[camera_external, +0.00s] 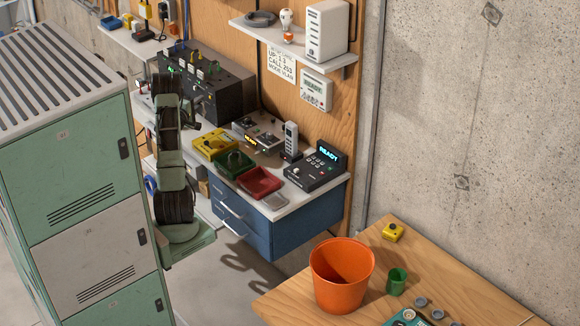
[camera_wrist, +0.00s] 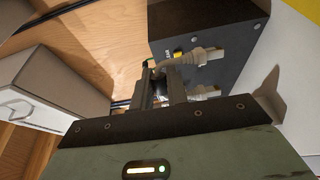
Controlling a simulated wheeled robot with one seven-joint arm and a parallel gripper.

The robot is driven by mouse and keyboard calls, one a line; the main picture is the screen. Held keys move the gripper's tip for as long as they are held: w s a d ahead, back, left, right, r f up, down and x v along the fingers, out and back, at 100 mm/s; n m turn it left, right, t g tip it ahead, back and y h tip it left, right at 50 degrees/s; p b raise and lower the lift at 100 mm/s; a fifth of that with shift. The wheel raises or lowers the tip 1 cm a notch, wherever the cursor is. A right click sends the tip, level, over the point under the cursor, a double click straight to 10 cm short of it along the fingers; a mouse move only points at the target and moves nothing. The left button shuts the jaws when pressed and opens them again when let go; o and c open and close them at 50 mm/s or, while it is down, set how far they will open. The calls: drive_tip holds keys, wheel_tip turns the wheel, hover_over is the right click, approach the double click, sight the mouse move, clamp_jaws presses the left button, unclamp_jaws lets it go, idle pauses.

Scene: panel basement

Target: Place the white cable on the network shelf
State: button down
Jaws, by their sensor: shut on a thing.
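In the wrist view my gripper (camera_wrist: 163,86) has its fingers close together around a small pale grey-white piece (camera_wrist: 174,59), which looks like the plug end of the white cable. Pale plugs (camera_wrist: 202,54) stick out of the face of a dark box just beyond the fingertips. I cannot tell whether the held piece is joined to that box. In the external view the arm's own links hide the fingertips near the dark equipment box (camera_external: 215,90). A white wall shelf (camera_external: 322,61), which looks like the network shelf, holds a white router-like box (camera_external: 327,30), a bulb and a coiled grey cable.
The blue-drawer bench (camera_external: 290,228) carries a yellow box (camera_external: 215,143), green and red trays, a handset and a keypad unit. Green and white lockers (camera_external: 90,200) stand close on the left. An orange bucket (camera_external: 341,275) stands on the wooden table. Open floor lies between.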

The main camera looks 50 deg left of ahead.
drive_tip(key=a+f+m+h+b, duration=0.1)
drive_tip(key=f+h, duration=0.1)
drive_tip(key=f, duration=0.1)
drive_tip(key=w+f+m+h+b, duration=0.1)
drive_tip(key=f+m+h+b, duration=0.1)
drive_tip(key=f, duration=0.1)
drive_tip(key=w+a+f+m+t+h+b, duration=0.1)
drive_tip(key=f+h, duration=0.2)
drive_tip(key=shift+w+a+f+m+b, duration=0.1)
drive_tip(key=shift+a+m+b, duration=0.2)
drive_tip(key=shift+b, duration=0.1)
drive_tip(key=shift+f, duration=0.6)
idle(0.6)
drive_tip(key=c, duration=1.3)
unclamp_jaws()
